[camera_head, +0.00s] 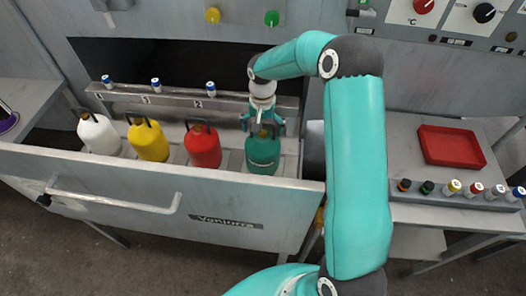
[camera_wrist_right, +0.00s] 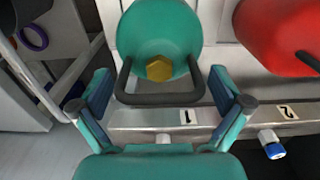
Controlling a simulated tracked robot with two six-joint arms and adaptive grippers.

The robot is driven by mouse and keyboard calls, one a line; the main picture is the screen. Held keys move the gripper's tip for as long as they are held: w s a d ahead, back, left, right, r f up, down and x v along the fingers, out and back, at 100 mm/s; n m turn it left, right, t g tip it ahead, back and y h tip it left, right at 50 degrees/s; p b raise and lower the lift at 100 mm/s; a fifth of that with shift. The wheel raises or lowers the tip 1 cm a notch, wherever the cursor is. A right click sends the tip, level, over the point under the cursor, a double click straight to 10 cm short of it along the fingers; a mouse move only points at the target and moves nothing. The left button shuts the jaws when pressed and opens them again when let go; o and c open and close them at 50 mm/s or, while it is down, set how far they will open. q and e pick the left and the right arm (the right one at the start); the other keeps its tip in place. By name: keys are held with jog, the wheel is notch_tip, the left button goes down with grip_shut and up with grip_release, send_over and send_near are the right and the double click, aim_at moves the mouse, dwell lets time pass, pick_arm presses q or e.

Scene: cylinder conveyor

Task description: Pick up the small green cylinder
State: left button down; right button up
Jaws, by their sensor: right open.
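A green gas cylinder (camera_head: 262,156) with a black handle and brass top stands at the right end of the open drawer. It also shows in the right wrist view (camera_wrist_right: 160,30), with its handle (camera_wrist_right: 158,99) between my fingers. My right gripper (camera_head: 263,128) is open around the top of this cylinder, one finger on either side of the handle; it also frames the handle in the wrist view (camera_wrist_right: 161,90). I cannot tell whether the fingers touch it. A much smaller green bottle with a black cap (camera_head: 427,188) stands in the row on the right table. My left gripper is not in view.
Red (camera_head: 203,148), yellow (camera_head: 148,141) and white (camera_head: 98,134) cylinders stand left of the green one. The drawer front (camera_head: 120,185) rises before them. A red tray (camera_head: 452,162) lies on the right table.

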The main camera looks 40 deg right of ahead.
jog(key=shift+f, duration=0.3)
jog(key=c, duration=1.5)
jog(key=shift+w+r, duration=0.1)
jog(key=shift+c, duration=0.7)
jog(key=shift+r, duration=0.1)
